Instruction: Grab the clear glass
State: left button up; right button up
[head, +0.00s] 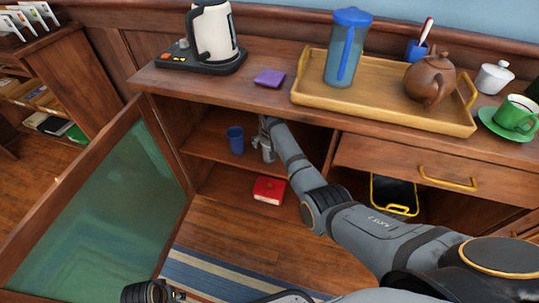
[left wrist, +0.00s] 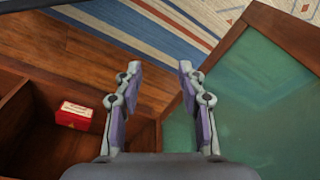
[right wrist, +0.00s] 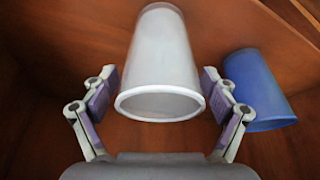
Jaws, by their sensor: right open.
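The clear glass (right wrist: 160,60) is a pale, whitish cup in the right wrist view. It stands between the two fingers of my right gripper (right wrist: 159,76), with a gap visible on each side. The right gripper is open; in the head view it is inside the open cabinet (head: 266,145), on the upper shelf, and I cannot make out the glass clearly there. My left gripper (left wrist: 157,72) is open and empty, above the floor between the cabinet and its door.
A blue cup (right wrist: 258,88) stands close to the right of the glass; it also shows in the head view (head: 235,140). A red box (head: 268,189) lies on the lower shelf. The green-paned door (head: 105,220) stands open at the left. A wooden tray (head: 300,95) is on the counter above.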

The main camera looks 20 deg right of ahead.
jog(key=shift+f, duration=0.3)
jog(key=c, duration=1.4)
pick_arm(q)
jog(key=shift+d+r, duration=0.15)
jog(key=shift+r, duration=0.5)
jog(key=shift+r, duration=0.1)
pick_arm(e)
jog(key=shift+r, duration=0.1)
